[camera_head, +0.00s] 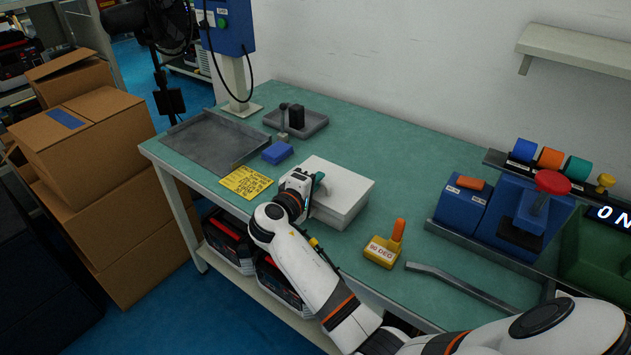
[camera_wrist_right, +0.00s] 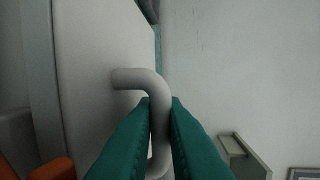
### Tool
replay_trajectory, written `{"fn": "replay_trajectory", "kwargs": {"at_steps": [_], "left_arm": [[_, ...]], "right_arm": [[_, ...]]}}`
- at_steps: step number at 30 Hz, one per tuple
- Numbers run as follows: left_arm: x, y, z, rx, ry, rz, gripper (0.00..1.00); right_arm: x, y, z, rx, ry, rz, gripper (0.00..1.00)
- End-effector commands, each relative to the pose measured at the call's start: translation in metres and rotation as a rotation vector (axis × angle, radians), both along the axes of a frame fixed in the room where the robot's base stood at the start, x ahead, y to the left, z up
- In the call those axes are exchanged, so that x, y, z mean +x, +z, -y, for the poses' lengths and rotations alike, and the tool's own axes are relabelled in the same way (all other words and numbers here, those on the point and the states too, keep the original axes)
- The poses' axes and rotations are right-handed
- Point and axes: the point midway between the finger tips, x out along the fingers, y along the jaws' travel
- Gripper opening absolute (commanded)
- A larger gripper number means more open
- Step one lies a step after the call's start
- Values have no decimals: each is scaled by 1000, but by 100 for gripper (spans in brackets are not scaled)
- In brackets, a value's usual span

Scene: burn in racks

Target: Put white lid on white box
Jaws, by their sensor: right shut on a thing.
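The white box (camera_head: 338,216) stands on the green bench near its middle. The white lid (camera_head: 345,182) covers its top in the head view. I cannot tell whether the lid rests fully on the rim or sits slightly above it. My right gripper (camera_head: 314,187) is at the lid's left part. In the right wrist view, its teal fingers (camera_wrist_right: 160,108) are shut on the lid's curved grey handle (camera_wrist_right: 158,88). The lid's pale flat face (camera_wrist_right: 95,50) fills the left of that view. My left gripper is out of view.
A yellow note (camera_head: 246,181), a blue block (camera_head: 277,152) and grey trays (camera_head: 212,140) lie left of and behind the box. A yellow block with an orange handle (camera_head: 384,250) stands to the right, near a grey bar (camera_head: 460,287). Bench behind the box is clear.

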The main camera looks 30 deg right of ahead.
Motion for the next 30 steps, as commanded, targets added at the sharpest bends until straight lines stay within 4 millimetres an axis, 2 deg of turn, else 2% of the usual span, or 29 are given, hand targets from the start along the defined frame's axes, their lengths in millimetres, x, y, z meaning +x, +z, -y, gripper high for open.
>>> {"fn": "replay_trajectory", "kwargs": {"at_steps": [2, 3, 6, 7, 22, 26, 30], "left_arm": [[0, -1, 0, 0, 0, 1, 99], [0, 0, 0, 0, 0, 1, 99], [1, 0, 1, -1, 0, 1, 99], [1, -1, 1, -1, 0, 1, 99], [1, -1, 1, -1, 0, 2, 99], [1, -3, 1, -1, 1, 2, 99], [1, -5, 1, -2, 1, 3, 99]], "right_arm": [[-1, -3, 0, 1, -1, -4, 0], [-1, -3, 0, 1, -1, -4, 17], [-1, -4, 0, 1, -2, -6, 34], [-1, -4, 0, 2, -2, -6, 36], [-3, -8, -2, 5, -3, -14, 36], [-10, -6, -15, 7, -1, -14, 36], [-24, 1, -41, 9, 1, -10, 36]]}}
